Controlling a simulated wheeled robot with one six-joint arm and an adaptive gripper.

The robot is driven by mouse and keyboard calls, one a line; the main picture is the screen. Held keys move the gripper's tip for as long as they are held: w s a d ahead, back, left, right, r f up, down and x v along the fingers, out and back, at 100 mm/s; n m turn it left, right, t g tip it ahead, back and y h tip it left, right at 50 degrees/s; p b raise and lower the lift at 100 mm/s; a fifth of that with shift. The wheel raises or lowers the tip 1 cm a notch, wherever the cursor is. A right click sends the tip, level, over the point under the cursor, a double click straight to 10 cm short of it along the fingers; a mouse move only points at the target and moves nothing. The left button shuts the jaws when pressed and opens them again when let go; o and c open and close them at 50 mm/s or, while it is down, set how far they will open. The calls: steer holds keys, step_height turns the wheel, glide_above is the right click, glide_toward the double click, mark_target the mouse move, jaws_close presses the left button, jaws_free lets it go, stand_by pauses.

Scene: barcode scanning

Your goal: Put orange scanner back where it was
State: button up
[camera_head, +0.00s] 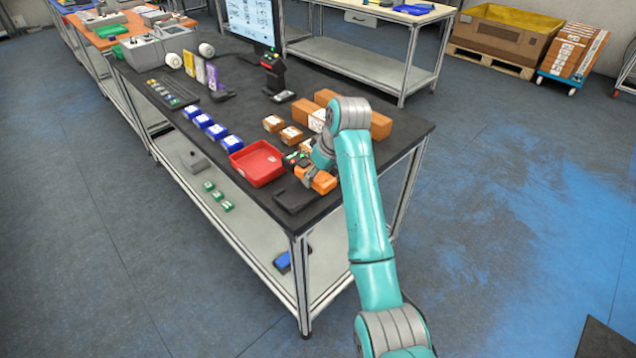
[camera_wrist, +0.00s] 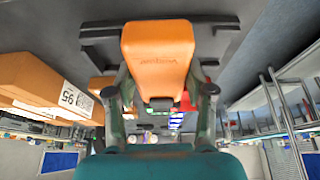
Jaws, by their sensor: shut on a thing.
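The orange scanner (camera_head: 320,181) is held by my gripper (camera_head: 308,170) near the front corner of the dark table. In the wrist view the scanner (camera_wrist: 158,52) lies between the two fingers of my gripper (camera_wrist: 160,92), which are shut on it. A flat dark stand (camera_head: 290,202) lies on the table just left of and below the scanner. In the wrist view a dark bar (camera_wrist: 222,20) shows behind the scanner's end. I cannot tell whether the scanner touches the stand.
A red tray (camera_head: 257,178) stands left of the gripper. Cardboard boxes (camera_head: 378,124) are behind my arm. Several blue boxes (camera_head: 217,131) line the left side. A black scanner stand (camera_head: 274,75) is farther back. The table's front edge is close to the dark stand.

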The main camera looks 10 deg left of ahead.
steer(key=shift+f, duration=1.7)
steer(key=shift+f, duration=0.15)
steer(key=o, duration=1.1)
steer(key=shift+c, duration=0.2)
steer(key=shift+r, duration=0.45)
steer(key=v, duration=1.1)
steer(key=shift+s+r, duration=0.15)
steer(key=shift+r, duration=0.05)
